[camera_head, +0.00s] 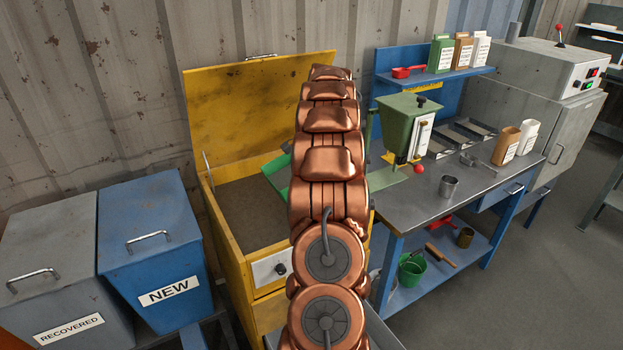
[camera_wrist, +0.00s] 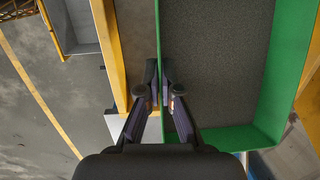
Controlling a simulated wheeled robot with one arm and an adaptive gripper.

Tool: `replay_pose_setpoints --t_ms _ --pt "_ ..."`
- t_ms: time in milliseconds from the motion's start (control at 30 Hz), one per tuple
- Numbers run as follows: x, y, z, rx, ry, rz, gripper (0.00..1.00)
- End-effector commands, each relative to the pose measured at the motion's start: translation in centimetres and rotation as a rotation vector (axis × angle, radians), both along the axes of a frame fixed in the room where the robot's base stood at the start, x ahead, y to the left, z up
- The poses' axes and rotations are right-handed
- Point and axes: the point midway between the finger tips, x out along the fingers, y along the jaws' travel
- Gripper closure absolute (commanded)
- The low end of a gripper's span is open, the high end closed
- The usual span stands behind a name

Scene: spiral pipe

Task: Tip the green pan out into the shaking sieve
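The green pan (camera_head: 275,180) shows as a small part left of my arm, over the yellow box; my arm hides the rest. In the wrist view the pan (camera_wrist: 235,138) fills the right side, with dark grey grainy material inside its green walls. My gripper (camera_wrist: 158,70) has its two fingers close together, one on each side of the pan's near wall, and appears closed on it. The yellow box with its lid up (camera_head: 213,215), which looks like the sieve, holds a brown-grey surface. Its yellow rim (camera_wrist: 107,45) runs left of the fingers. The fingers are hidden in the head view.
A grey RECOVERED bin (camera_head: 60,265) and a blue NEW bin (camera_head: 150,225) stand at the left. A blue workbench (camera_head: 455,195) at the right carries a green hopper (camera_head: 400,120), a metal cup (camera_head: 448,187) and cartons. A grey oven (camera_head: 540,90) stands behind.

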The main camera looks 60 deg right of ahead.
Motion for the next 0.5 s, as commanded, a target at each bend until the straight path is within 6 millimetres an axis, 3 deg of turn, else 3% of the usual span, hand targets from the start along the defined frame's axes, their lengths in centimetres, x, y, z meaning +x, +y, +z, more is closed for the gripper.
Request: replay_pose_setpoints --t_ms 500 --pt "0.3 0.5 2.4 -0.197 0.104 0.000 1.00"
